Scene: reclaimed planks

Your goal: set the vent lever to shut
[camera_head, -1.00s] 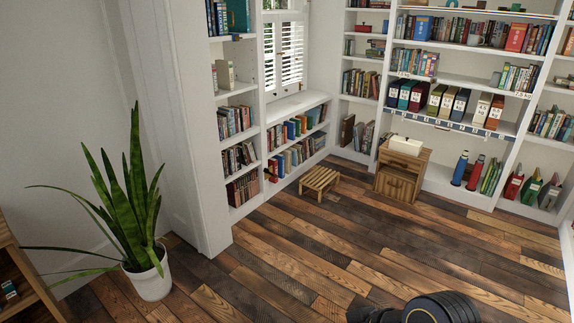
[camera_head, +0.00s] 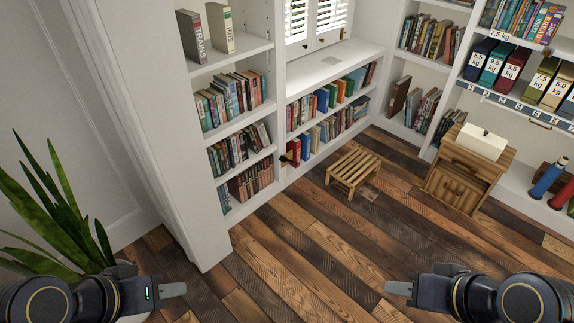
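I cannot make out a vent lever for certain. A small dark and yellowish piece (camera_head: 287,159) juts out by a red book at the left end of the low shelf under the window; it is too small to identify. My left gripper (camera_head: 174,290) is at the bottom left and my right gripper (camera_head: 398,288) at the bottom right, pointing towards each other. Both are far from the shelves and hold nothing that I can see. Their finger gaps do not show.
A slatted wooden stool (camera_head: 353,168) stands on the plank floor (camera_head: 310,255) before the low shelf. A wooden cabinet (camera_head: 466,172) with a white box (camera_head: 481,142) on top is to its right. A potted plant (camera_head: 55,220) is at left, by a white wall end (camera_head: 150,150). The middle floor is clear.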

